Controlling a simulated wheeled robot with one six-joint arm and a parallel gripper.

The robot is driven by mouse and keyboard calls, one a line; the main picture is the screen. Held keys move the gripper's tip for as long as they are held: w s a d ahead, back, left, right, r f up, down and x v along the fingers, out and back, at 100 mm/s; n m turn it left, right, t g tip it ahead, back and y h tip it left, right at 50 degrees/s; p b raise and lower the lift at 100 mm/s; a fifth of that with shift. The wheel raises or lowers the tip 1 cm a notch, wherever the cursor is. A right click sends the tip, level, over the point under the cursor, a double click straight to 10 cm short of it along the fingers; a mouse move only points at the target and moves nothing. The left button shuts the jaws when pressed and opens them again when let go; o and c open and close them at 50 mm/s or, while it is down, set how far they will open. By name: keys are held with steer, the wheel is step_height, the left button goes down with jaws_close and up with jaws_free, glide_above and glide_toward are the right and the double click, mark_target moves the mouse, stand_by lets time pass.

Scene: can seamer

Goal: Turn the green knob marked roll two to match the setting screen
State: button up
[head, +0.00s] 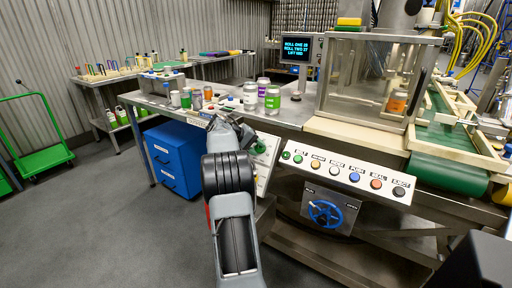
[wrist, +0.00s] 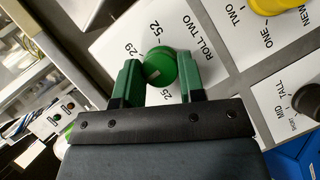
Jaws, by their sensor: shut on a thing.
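The green knob (wrist: 160,66) sits on a white plate (wrist: 208,30) lettered ROLL TWO in the wrist view. Numbers stand around it; 29 and 25 can be read. A small pale mark shows on the knob's lower left face. My gripper (wrist: 158,76) is shut on the knob, one green finger on each side. In the head view my arm reaches the tilted white side panel (head: 265,165), hiding part of it. The setting screen (head: 297,49) shows lines for ROLL ONE, ROLL TWO and LIFT; the ROLL TWO value looks like 27, but is small.
A yellow knob (wrist: 270,5) and a dark knob (wrist: 309,100) by TALL and MID are right of the gripper in the wrist view. In the head view, a button panel (head: 345,173) and blue handwheel (head: 324,213) are right of my arm. Cans and jars stand on the bench behind.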

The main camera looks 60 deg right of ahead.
steer(key=shift+m, duration=0.3)
steer(key=o, duration=0.9)
steer(key=p+v, duration=0.3)
steer(key=v, duration=1)
steer(key=shift+w+a+r, duration=0.15)
steer(key=shift+r, duration=0.25)
